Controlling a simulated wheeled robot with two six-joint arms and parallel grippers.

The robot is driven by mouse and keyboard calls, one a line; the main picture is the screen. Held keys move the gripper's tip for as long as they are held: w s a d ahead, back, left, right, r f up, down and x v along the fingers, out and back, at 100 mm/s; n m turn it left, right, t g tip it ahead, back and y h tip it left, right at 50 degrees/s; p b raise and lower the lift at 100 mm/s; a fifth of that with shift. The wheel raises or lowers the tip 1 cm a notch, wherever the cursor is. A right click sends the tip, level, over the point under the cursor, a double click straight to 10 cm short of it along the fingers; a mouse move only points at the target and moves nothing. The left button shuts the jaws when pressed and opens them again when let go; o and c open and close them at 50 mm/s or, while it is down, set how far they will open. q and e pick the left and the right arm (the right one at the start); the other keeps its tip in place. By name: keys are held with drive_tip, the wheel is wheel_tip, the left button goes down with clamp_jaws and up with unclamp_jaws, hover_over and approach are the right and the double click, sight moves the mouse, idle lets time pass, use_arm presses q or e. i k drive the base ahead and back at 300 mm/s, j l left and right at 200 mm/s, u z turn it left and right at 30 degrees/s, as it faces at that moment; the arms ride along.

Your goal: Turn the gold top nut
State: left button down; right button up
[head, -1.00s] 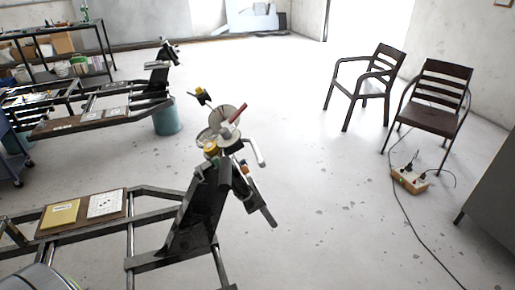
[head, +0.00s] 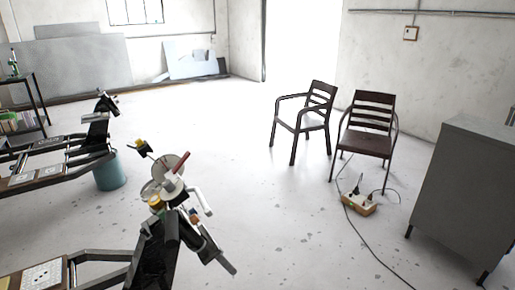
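A small gold nut-like piece (head: 155,203) sits on top of the upright dark metal assembly (head: 160,255) at the lower left of the head view. I cannot tell for sure that it is the gold top nut. Close above it are pale round discs (head: 171,167) and a red rod (head: 181,162). A yellow-and-black piece (head: 141,147) sticks up at the upper left of the discs. A bent light handle-like bar (head: 201,201) is on the right. Neither of my grippers is in view.
Two dark chairs (head: 303,120) (head: 367,135) stand at the centre right. A power strip (head: 359,204) with a cable lies on the floor. A grey cabinet (head: 465,190) is at the right. Another metal frame and a teal bucket (head: 112,172) are at the left. The middle floor is clear.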

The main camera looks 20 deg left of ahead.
sight(158, 204)
drive_tip(key=u, duration=1.25)
